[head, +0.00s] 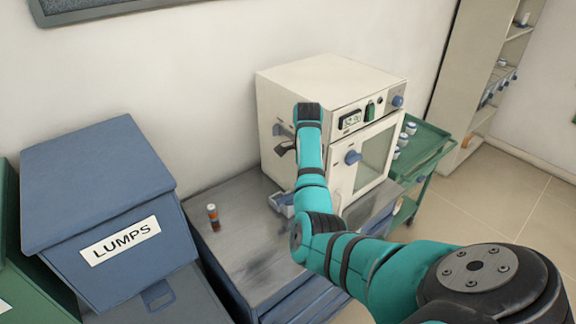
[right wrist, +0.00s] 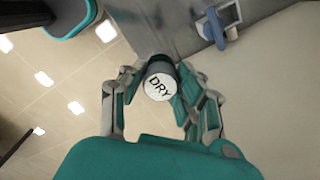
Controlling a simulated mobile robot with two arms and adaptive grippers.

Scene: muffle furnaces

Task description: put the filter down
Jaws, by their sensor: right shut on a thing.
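My right gripper (right wrist: 160,95) is shut on the filter (right wrist: 158,86), a short dark cylinder with a round white face marked DRY, seen between its fingers in the right wrist view. In the head view my right arm reaches in from the lower right, and the gripper (head: 284,140) shows partly beside the left side of the cream furnace (head: 345,85). The filter cannot be made out there, as the wrist covers that area. My left gripper is in neither view.
A grey bench (head: 245,255) carries the furnace and a small brown-and-white bottle (head: 212,216). A blue bin marked LUMPS (head: 95,190) stands at left. A green cart (head: 425,140) with several jars stands right of the furnace. The bench around the bottle is clear.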

